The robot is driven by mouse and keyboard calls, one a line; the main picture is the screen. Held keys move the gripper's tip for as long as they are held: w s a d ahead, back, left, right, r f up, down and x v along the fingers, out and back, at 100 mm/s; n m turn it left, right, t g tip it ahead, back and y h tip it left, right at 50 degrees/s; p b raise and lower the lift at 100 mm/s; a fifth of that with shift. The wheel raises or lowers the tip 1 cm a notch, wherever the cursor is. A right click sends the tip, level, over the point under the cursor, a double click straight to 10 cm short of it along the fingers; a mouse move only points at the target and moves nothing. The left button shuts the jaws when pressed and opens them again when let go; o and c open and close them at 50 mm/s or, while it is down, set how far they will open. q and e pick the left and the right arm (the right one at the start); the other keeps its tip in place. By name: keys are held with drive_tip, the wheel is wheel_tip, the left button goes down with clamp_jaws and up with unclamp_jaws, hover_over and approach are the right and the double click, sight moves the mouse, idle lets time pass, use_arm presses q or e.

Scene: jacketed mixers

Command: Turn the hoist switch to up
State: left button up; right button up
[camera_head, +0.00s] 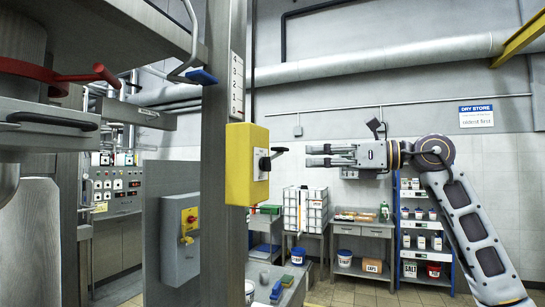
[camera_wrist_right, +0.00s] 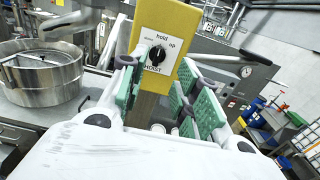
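The hoist switch is a black knob (camera_head: 265,162) on the side of a yellow box (camera_head: 240,165) fixed to a grey post. In the right wrist view the knob (camera_wrist_right: 157,56) sits on a white plate marked "hold", "up" and "HOIST". Its pointer seems to stand near "hold", but it is too small to be sure. My right gripper (camera_head: 308,155) points left at the knob, a short gap away. In the wrist view its green-padded fingers (camera_wrist_right: 159,72) are spread apart and empty, with the knob framed between their tips. My left gripper is not in view.
The grey post (camera_head: 214,150) carries a numbered scale (camera_head: 237,86) above the box. A steel bowl (camera_wrist_right: 42,75) stands left in the wrist view. Shelves (camera_head: 425,230) stand behind my right arm.

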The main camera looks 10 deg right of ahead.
sight(266, 164)
drive_tip(key=p+x, duration=0.3)
drive_tip(key=x, duration=0.9)
clamp_jaws()
